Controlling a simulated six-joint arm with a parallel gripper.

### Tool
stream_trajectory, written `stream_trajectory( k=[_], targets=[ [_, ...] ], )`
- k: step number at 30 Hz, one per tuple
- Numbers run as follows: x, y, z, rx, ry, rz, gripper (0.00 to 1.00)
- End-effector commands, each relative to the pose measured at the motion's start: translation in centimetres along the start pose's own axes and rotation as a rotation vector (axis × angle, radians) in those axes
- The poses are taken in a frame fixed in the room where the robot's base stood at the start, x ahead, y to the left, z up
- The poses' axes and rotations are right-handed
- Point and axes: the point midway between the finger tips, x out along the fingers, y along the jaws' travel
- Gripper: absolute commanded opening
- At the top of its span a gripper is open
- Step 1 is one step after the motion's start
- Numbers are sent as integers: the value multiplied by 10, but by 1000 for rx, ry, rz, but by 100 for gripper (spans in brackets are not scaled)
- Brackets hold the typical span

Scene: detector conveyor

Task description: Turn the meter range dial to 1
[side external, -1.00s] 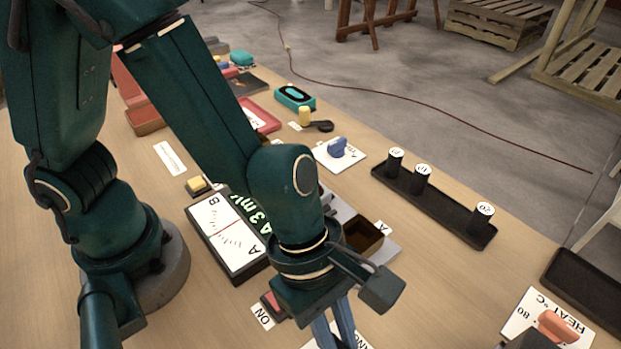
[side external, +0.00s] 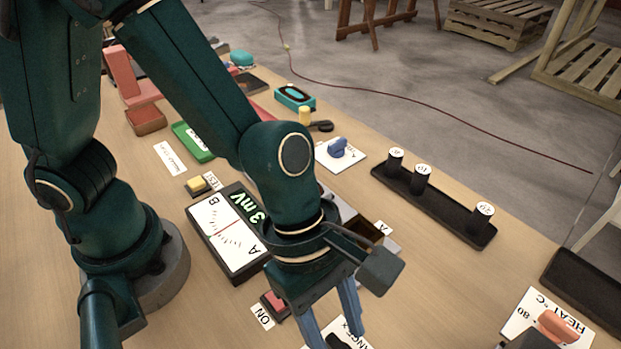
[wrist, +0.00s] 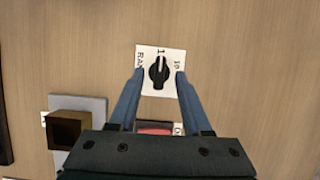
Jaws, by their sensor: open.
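The range dial is a black knob (wrist: 158,73) with a white pointer line, on a white plate (wrist: 144,88) lettered RANGE, 1 and 10. In the wrist view its white line points up toward the 1. My gripper (wrist: 159,73) is open, with one blue finger on each side of the knob. Small gaps seem to show between fingers and knob, and I see no grip. In the side view my gripper (side external: 334,326) is over the plate (side external: 358,334) at the bottom edge, which cuts off the knob. The meter (side external: 225,236) reads 3 mV.
A red ON button (side external: 274,304) is close left of my gripper in the side view. A brown open box (side external: 378,243) stands behind it. The heat dial (side external: 556,325) is at the right. Bare wooden table lies between the gripper and the heat dial.

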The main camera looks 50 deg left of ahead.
Motion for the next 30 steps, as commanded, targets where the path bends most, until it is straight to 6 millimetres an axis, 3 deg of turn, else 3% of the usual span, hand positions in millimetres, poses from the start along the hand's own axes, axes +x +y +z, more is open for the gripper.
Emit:
stream_trajectory(
  k=[10, 24, 27, 30],
  targets=[
    [-28, 1, 0, -1, 1, 4, 49],
    [-32, 1, -2, -4, 7, 4, 49],
    [-39, 10, -3, -27, -6, 30, 49],
    [-63, 33, -4, -66, -50, 117, 49]
  ],
)
